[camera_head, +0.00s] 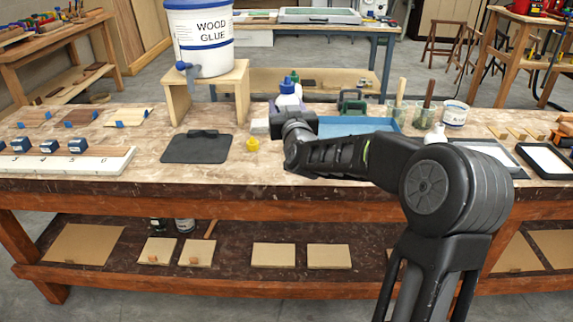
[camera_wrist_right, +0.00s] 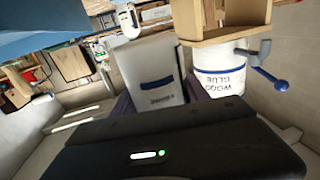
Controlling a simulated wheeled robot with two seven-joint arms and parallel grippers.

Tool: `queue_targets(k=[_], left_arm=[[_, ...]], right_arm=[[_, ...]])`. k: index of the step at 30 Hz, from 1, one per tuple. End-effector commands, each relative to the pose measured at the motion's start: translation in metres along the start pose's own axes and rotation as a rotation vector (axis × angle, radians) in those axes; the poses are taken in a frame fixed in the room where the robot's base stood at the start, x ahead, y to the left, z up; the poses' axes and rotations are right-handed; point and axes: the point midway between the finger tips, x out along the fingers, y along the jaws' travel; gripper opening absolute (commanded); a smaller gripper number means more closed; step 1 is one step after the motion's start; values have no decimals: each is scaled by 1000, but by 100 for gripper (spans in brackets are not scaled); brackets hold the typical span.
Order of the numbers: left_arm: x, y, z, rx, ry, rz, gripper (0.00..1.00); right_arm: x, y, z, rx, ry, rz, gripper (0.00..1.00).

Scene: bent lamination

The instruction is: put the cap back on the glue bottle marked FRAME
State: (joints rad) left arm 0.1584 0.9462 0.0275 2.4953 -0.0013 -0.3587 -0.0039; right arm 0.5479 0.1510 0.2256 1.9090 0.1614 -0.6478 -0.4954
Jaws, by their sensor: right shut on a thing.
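My right gripper (camera_wrist_right: 157,92) is shut on a white bottle-like thing (camera_wrist_right: 155,72) with a dark blue band; its small lettering is unreadable. In the head view my right arm reaches left across the bench and its wrist hides the fingers. Behind the wrist stand bottles, one with a blue cap (camera_head: 287,87) and one with a green top (camera_head: 295,77); I cannot read FRAME on any. A small yellow cap-like thing (camera_head: 252,145) lies on the bench left of the wrist. Another white bottle (camera_head: 435,134) stands partly behind my arm. My left gripper is not in view.
A wood glue bucket (camera_head: 202,50) stands on a wooden stand (camera_head: 236,82); it also shows upside down in the wrist view (camera_wrist_right: 220,82). A dark mat (camera_head: 197,147) lies left of the yellow thing. A blue tray (camera_head: 350,126) lies behind my arm. The front bench edge is clear.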

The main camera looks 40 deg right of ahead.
Motion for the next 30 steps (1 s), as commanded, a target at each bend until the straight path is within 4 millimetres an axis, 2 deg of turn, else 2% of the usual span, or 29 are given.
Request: queue_targets(k=[8,11,17,20,30], left_arm=[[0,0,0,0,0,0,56],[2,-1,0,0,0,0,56],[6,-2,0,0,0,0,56],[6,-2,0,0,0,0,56],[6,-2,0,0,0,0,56]], right_arm=[[0,0,3,0,1,0,0],[0,0,14,-1,-1,1,0],[0,0,50,0,-2,0,0],[0,0,60,0,0,0,0],[0,0,63,0,2,0,0]])
